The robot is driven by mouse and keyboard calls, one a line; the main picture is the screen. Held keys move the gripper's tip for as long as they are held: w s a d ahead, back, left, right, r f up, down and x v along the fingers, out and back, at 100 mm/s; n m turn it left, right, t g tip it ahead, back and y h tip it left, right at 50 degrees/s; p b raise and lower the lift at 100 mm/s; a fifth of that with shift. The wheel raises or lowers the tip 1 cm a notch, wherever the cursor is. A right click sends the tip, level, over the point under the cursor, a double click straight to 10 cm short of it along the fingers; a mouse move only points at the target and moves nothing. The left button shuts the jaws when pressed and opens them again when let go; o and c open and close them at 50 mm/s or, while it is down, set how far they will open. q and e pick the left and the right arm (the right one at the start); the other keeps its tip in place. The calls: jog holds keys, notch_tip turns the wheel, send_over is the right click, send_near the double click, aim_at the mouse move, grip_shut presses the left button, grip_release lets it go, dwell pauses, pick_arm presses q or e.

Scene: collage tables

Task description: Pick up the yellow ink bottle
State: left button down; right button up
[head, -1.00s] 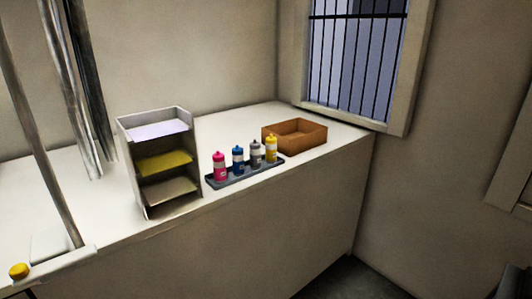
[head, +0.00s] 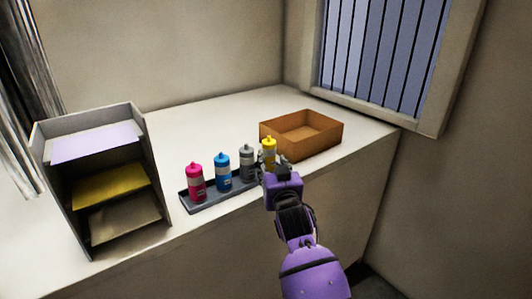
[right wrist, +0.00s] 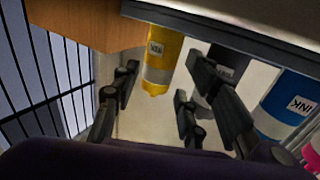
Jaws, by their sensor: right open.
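The yellow ink bottle (head: 269,150) stands upright at the right end of a dark tray (head: 210,199) on the counter. In the right wrist view the yellow bottle (right wrist: 163,58), which appears upside down, shows between my two spread fingers. My right gripper (head: 266,168) is open and empty at the near side of this bottle and hides its lower part in the head view. Its fingers (right wrist: 162,76) show a gap on both sides of the bottle. I cannot tell how far they reach around it. My left gripper is not in view.
Grey (head: 247,162), blue (head: 222,172) and magenta (head: 195,183) ink bottles stand left of the yellow one; the grey one is close to a finger. A brown box (head: 325,140) is behind right. A paper shelf (head: 125,225) stands left. The counter behind is clear.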

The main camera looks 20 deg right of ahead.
aim_at(270, 155)
jog(key=shift+w+r, duration=0.2)
jog(key=shift+r, duration=0.1)
jog(key=shift+w+d+r, duration=0.1)
jog(key=shift+w+r, duration=0.15)
jog(key=shift+w, duration=0.25)
jog(key=w, duration=0.4)
jog(key=shift+d+f, duration=0.15)
jog(key=shift+f, duration=0.15)
jog(key=shift+w, duration=0.25)
jog(key=shift+d, duration=0.1)
jog(key=c, duration=0.8)
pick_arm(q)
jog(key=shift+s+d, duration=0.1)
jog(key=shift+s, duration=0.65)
pick_arm(e)
jog(key=shift+c, duration=0.3)
